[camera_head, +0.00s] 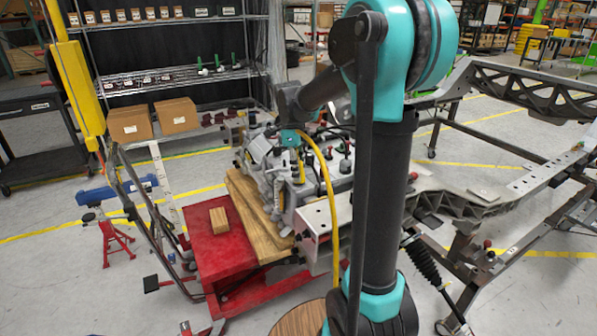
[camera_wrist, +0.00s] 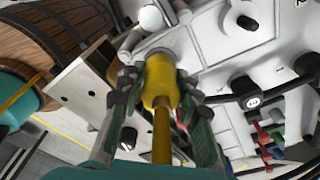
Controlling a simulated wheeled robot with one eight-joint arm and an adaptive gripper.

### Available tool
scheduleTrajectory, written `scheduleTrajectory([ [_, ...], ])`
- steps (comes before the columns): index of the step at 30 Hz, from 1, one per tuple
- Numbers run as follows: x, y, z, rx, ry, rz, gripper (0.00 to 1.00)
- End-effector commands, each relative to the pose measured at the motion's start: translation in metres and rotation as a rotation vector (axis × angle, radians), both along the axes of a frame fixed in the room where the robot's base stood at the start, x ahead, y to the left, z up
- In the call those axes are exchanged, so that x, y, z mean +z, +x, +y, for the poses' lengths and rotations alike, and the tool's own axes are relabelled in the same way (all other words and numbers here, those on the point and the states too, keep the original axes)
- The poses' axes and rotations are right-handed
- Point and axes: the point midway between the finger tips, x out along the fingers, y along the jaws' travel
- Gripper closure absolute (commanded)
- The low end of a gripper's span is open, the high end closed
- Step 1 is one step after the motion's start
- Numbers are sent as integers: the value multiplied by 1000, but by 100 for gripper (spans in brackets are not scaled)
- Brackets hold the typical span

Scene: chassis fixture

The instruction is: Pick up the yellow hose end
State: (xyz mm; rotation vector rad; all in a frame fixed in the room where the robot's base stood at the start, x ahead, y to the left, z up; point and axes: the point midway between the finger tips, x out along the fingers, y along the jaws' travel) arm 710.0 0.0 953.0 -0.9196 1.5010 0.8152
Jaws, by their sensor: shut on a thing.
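The yellow hose end (camera_wrist: 160,82) is a thick yellow fitting with a thinner yellow hose running from it toward the bottom of the wrist view. My gripper (camera_wrist: 157,92) has its dark fingers on both sides of the hose end and is shut on it. The far tip of the hose end is against or close to a round grey port on a pale engine housing; I cannot tell whether it is seated. In the head view, the yellow hose (camera_head: 331,215) arcs down from the engine (camera_head: 322,165) to behind my arm. The fingertips are mostly hidden there.
The engine rests on wooden blocks (camera_head: 252,206) over a red cart (camera_head: 214,256). A wooden barrel (camera_wrist: 62,32) is at the upper left of the wrist view. A shelf (camera_head: 170,84) with boxes stands behind.

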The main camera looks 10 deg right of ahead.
Motion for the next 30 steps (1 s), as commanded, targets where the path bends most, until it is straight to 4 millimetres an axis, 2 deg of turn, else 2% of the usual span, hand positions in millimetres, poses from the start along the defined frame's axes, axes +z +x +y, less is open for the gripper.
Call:
scheduleTrajectory([
  [5, 12, 0, 0, 0, 0, 0, 100],
  [8, 26, 0, 0, 0, 0, 0, 100],
  [11, 46, 0, 0, 0, 0, 0, 100],
  [21, 139, 0, 0, 0, 0, 0, 100],
  [27, 178, 0, 0, 0, 0, 0, 100],
  [30, 189, 0, 0, 0, 0, 0, 100],
])
